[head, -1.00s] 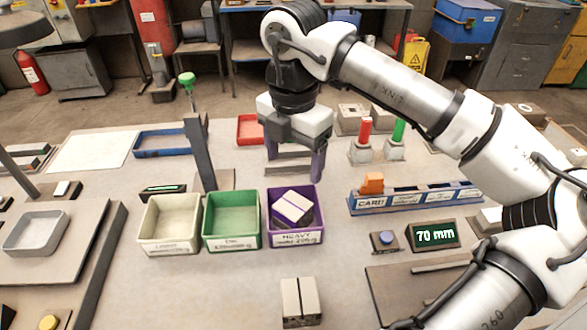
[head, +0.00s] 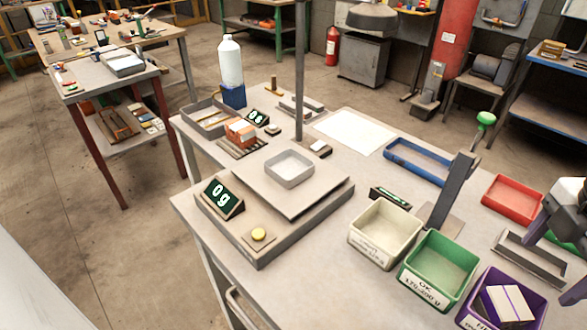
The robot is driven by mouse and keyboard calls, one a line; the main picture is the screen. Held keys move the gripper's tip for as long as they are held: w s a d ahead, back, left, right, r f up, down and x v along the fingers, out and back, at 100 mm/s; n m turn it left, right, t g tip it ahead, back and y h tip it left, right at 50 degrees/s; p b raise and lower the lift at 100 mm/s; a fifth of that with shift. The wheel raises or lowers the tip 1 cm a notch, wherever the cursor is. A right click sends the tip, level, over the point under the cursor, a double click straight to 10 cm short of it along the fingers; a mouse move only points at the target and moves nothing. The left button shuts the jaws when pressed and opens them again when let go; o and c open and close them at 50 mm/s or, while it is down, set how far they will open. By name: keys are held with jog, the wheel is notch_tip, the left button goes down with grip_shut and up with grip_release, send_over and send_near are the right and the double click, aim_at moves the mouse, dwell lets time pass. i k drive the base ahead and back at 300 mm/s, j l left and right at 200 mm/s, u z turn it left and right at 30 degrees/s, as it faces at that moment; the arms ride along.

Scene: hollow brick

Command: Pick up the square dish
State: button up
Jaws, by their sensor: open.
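The square dish (head: 289,168) is a small grey tray with a pale inside. It sits level on the flat plate of a weighing scale (head: 322,200), left of the bins, and looks empty. My gripper (head: 558,255) shows only in part at the right edge of the head view, cut off by the frame. Its fingers are apart, with nothing seen between them. It is above the table behind the purple bin, far to the right of the dish and not touching it.
A display reading 0 g (head: 222,197) and a yellow button (head: 258,235) are at the scale's front. A thin post (head: 299,75) rises behind the dish. Cream (head: 385,235), green (head: 437,265) and purple bins (head: 470,318) stand right; the purple one holds a block.

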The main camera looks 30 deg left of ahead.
aim_at(289, 168)
jog(key=i+j+u, duration=0.1)
jog(key=j+u, duration=0.25)
jog(key=i+j+u, duration=0.15)
jog(key=j+u, duration=0.2)
jog(key=i+j+u, duration=0.25)
jog(key=u, duration=0.15)
jog(key=j, duration=0.15)
